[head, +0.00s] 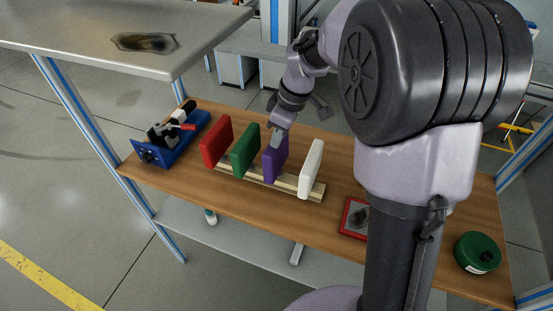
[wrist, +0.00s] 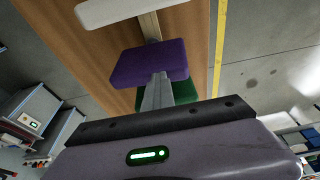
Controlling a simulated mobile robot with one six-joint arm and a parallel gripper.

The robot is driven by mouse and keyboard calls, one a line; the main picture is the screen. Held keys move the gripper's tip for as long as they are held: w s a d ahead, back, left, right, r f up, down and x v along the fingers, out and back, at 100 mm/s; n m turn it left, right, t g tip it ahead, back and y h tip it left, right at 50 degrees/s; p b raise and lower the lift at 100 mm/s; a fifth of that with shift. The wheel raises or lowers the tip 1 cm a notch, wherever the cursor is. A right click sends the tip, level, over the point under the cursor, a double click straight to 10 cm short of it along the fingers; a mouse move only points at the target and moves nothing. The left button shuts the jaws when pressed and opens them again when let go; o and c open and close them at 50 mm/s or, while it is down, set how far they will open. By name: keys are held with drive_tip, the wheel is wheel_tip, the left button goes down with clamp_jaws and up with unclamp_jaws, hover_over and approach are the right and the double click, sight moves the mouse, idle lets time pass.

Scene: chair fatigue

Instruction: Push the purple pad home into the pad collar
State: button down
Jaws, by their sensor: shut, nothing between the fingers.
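The purple pad (head: 275,161) stands upright on edge in a pale wooden rack (head: 318,193) on the brown table, between the green and white pads. My gripper (head: 278,137) is over the purple pad's upper edge, pointing down with its fingers together and empty. In the wrist view the closed fingertips (wrist: 159,78) overlap the near edge of the purple pad (wrist: 145,60); I cannot tell whether they touch it. I cannot make out a separate pad collar; the foot of the purple pad is partly hidden by the rack's front rail.
The red pad (head: 216,141), green pad (head: 245,150) and white pad (head: 311,168) stand in the same rack. A blue vise-like fixture (head: 160,150) is at the table's left end. A red tray (head: 353,218) and a green round container (head: 477,253) are to the right.

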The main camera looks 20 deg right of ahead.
drive_tip(key=shift+s+d+f, duration=0.15)
drive_tip(key=shift+d+f, duration=0.05)
drive_tip(key=shift+f, duration=0.25)
drive_tip(key=r+p, duration=0.2)
drive_tip(key=w+r+p, duration=0.1)
drive_tip(key=r, duration=0.1)
drive_tip(key=shift+p, duration=0.35)
drive_tip(key=shift+s+r, duration=0.15)
drive_tip(key=shift+r, duration=0.05)
drive_tip(key=shift+f, duration=0.1)
drive_tip(key=c, duration=1.7)
unclamp_jaws()
